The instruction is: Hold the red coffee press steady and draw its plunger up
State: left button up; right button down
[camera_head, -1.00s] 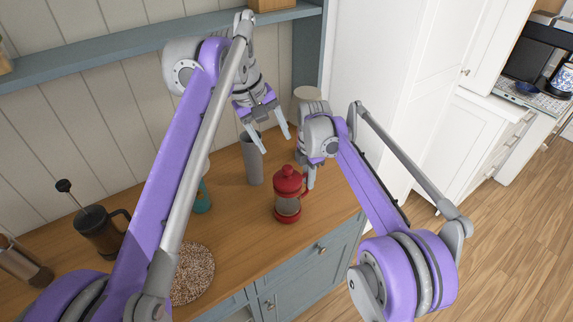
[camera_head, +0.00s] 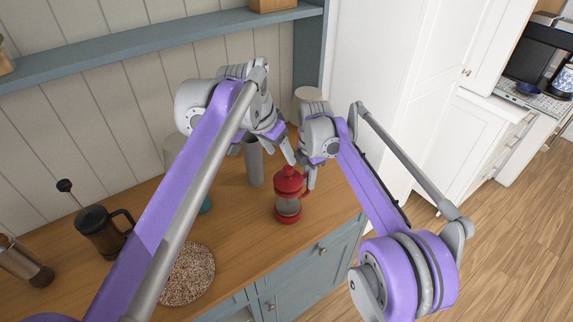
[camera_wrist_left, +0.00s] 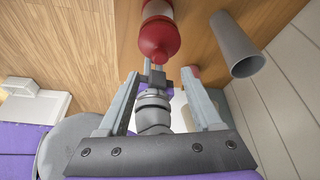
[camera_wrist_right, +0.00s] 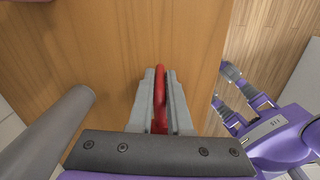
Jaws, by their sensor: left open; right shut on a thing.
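The red coffee press (camera_head: 288,199) stands upright near the front right of the wooden counter, with its red lid and knob on top. In the left wrist view the press (camera_wrist_left: 158,33) shows at the top, beyond the fingers. My right gripper (camera_head: 309,180) is shut on the press's red handle, and the handle (camera_wrist_right: 161,85) shows between its fingers in the right wrist view. My left gripper (camera_head: 285,156) is open and empty, just above and behind the press's lid. Its fingers (camera_wrist_left: 162,85) are apart from the knob. The plunger looks down.
A grey cylinder (camera_head: 254,165) stands behind the press, close to my left gripper. A dark coffee press (camera_head: 97,234), a metal-and-brown press (camera_head: 22,262) and a round speckled mat (camera_head: 188,275) are to the left. A teal item (camera_head: 206,205) is partly hidden by my left arm.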

aim_at(288, 168)
pick_arm(q)
jog(key=x, duration=0.7)
grip_shut()
jog(key=shift+s, duration=0.1)
dwell(1.2)
